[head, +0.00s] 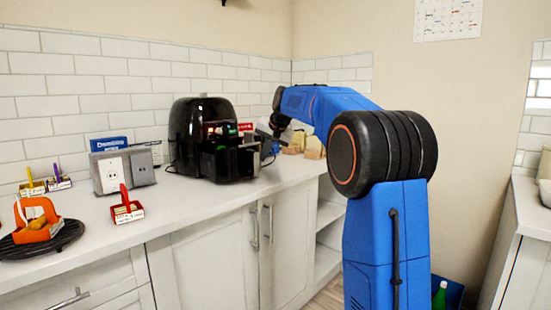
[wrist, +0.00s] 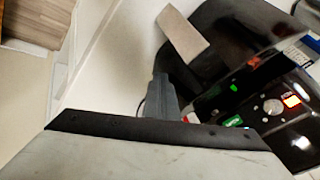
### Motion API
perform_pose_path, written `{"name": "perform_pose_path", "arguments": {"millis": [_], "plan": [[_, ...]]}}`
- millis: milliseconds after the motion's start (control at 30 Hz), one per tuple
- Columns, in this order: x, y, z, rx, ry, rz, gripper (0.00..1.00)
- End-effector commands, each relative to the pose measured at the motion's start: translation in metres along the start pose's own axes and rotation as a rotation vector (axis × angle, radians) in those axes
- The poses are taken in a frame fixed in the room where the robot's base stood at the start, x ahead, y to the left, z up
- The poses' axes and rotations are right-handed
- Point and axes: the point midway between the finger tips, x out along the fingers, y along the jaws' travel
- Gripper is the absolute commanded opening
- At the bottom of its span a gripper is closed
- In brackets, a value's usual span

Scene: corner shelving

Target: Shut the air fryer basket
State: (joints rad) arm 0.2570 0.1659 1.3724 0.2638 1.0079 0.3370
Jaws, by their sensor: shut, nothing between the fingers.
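The black air fryer (head: 187,130) stands on the counter against the tiled wall. Its basket (head: 228,164) sticks out at the front, towards the right. In the wrist view the fryer's dark glossy front with lit controls (wrist: 272,106) fills the right side. My gripper (head: 266,131) is shut and empty, beside the front of the basket at its right. In the wrist view my gripper (wrist: 166,98) shows as a dark grey finger close to the black casing. I cannot tell whether it touches the basket; the contact area is partly hidden.
Left of the fryer are a socket box (head: 112,172), a small red-handled carrier (head: 127,208) and an orange basket (head: 38,222) on a dark plate. Small boxes (head: 306,146) stand in the corner behind my arm. The counter in front of the fryer is clear.

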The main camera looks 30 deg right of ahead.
Motion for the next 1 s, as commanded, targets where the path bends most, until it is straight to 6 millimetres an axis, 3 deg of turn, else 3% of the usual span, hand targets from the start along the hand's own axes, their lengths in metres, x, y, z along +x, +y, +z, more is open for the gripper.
{"name": "perform_pose_path", "arguments": {"millis": [200,500,700,1000], "plan": [[0.037,-0.043,-0.023,-0.003,-0.002,-0.001,0.00],[0.070,-0.084,-0.045,-0.001,0.000,0.000,0.00],[0.081,-0.098,-0.053,0.000,0.000,0.000,0.00],[0.085,-0.104,-0.057,0.000,0.002,-0.002,0.00]]}}
